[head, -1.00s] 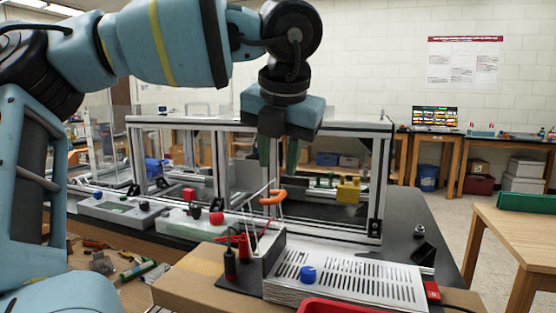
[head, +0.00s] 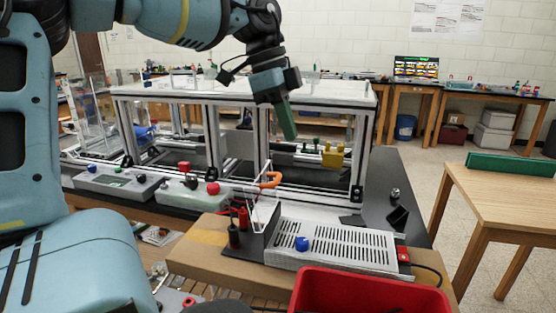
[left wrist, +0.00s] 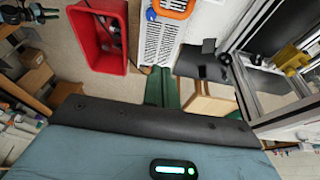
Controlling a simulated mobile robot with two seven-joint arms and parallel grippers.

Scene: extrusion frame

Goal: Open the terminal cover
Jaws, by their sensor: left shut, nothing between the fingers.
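My left gripper (head: 287,122) has green fingers and is tilted, held in front of the upper part of the extrusion frame (head: 150,93). Its fingers are together and empty; they also show side by side in the left wrist view (left wrist: 161,88). Below it is a grey slotted metal unit (head: 340,246) with a blue knob (head: 302,243). An orange handle (head: 270,180) stands just behind that unit, beside thin white rods. I cannot tell which part is the terminal cover. The left fingers appear to touch nothing. My right gripper is not in view.
A red bin (head: 368,292) stands in front of the slotted unit. A yellow block (head: 333,156) sits inside the frame. Red and black plugs (head: 238,228) stand left of the unit. A grey control box (head: 115,184) lies further left. A wooden table (head: 505,195) is at right.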

